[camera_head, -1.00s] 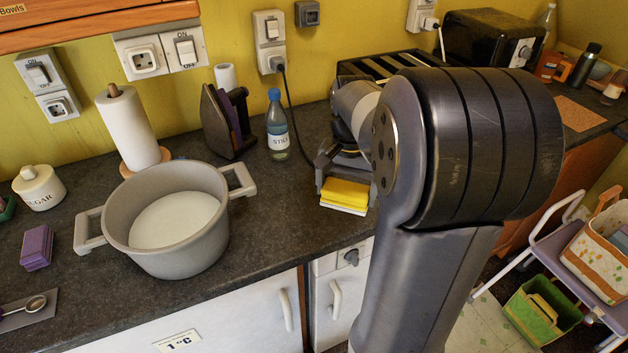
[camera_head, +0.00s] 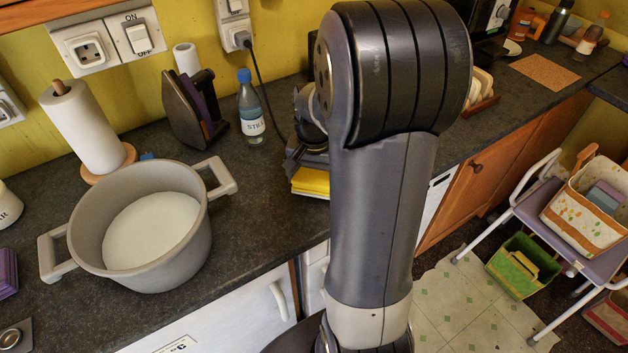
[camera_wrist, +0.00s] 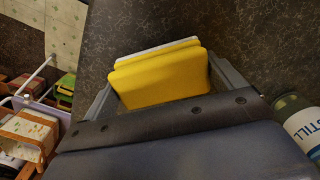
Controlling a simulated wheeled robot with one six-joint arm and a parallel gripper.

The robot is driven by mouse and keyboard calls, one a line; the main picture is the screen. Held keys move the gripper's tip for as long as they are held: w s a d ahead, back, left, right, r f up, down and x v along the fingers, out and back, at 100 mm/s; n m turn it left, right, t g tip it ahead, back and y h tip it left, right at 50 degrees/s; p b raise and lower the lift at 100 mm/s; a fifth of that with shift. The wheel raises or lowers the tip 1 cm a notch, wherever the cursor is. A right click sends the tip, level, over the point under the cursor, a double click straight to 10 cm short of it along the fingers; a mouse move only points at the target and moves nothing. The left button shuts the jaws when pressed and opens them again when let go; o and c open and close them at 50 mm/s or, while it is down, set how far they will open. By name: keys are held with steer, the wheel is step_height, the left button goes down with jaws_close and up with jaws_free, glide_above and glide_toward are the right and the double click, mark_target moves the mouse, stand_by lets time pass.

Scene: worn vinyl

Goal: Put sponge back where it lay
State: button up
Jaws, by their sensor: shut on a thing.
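The sponge (camera_head: 311,181) is a yellow block with a white layer, seen beside my arm in the head view. My gripper (camera_head: 306,160) is shut on it, partly hidden behind my own arm. In the wrist view the sponge (camera_wrist: 162,78) sits between the two fingers of my gripper (camera_wrist: 165,82), one at each side. The dark speckled counter (camera_wrist: 270,50) shows beyond it. I cannot tell whether the sponge touches the counter.
A grey pot (camera_head: 140,225), an iron (camera_head: 194,110) and a water bottle (camera_head: 250,108) stand left of the sponge.

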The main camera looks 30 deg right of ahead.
mark_target(314, 177)
steer(key=shift+f, duration=0.8)
steer(key=o, duration=0.6)
steer(key=shift+f, duration=0.1)
step_height(314, 177, up, 12)
steer(key=shift+r, duration=0.1)
